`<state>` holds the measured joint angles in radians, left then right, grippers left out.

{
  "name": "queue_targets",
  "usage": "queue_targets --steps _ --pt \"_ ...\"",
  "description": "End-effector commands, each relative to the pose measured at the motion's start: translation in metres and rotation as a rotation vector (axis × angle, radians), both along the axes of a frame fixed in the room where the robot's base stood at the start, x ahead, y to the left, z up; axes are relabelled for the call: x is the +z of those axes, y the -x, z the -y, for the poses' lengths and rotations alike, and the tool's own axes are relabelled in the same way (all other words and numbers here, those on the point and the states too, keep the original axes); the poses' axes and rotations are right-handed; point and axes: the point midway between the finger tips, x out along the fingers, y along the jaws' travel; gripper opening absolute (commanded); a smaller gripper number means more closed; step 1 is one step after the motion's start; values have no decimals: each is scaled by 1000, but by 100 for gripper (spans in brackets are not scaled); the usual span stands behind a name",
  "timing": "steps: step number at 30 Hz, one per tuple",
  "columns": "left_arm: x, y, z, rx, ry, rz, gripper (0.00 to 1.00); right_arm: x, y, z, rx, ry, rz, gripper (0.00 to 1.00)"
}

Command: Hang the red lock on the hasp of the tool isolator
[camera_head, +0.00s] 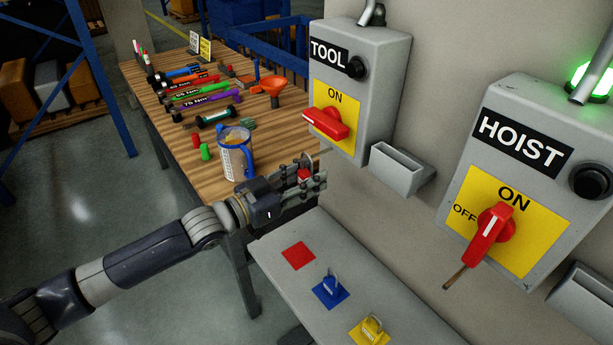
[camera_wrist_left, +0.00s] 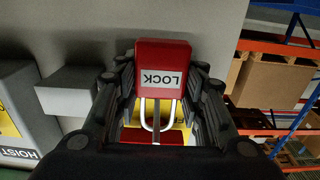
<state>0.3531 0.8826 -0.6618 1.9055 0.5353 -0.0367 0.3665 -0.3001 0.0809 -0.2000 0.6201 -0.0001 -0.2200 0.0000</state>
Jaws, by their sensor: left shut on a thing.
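My left gripper (camera_head: 308,183) is shut on the red lock (camera_head: 304,174), below the tool isolator (camera_head: 378,60) in the head view. In the left wrist view the red lock (camera_wrist_left: 163,62) sits between the fingers, its LOCK label facing the camera and its metal shackle free. Behind the shackle are a red part and a yellow patch, likely the isolator's handle and plate. In the head view the tool isolator's red handle (camera_head: 326,124) lies across its yellow ON plate. I cannot clearly make out the hasp. My right gripper is not in view.
A grey shelf (camera_head: 285,270) carries a bare red square (camera_head: 298,255), a blue lock (camera_head: 331,285) and a yellow lock (camera_head: 372,328). A grey holder (camera_head: 400,169) sticks out beside the tool isolator. The hoist isolator (camera_head: 530,180) is at right. A tool bench (camera_head: 225,180) stands behind my arm.

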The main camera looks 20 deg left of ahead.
Motion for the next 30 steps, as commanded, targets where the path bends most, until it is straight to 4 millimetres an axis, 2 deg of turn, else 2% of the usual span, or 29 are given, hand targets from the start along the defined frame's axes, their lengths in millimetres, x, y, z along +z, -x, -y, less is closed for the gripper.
queue_targets --steps 4,5,8,20,30 --pt "1 0 0 0 1 1 11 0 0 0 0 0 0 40" --pt "1 0 0 0 1 1 39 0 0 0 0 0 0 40" --pt "1 0 0 0 1 1 60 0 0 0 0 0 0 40" --pt "-1 2 -2 0 0 -2 60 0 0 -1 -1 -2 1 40" --pt "-2 32 -26 2 -1 -4 60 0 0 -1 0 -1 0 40"
